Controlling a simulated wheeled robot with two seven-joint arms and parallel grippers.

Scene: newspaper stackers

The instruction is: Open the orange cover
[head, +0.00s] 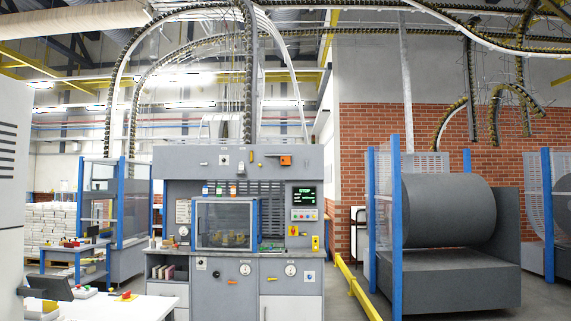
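A small orange cover (286,160) is on the upper right of the grey machine's front panel (215,172). It sits above the dark control screen (304,196). It is too small in the head view to tell for sure whether it is open or closed. Neither of my grippers is in view.
A glazed blue-framed box (225,224) sits mid-front on the machine. A white table (110,308) with buttons and a dark screen (50,287) is at the lower left. A yellow floor rail (350,280) and a big grey roller (448,211) stand to the right.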

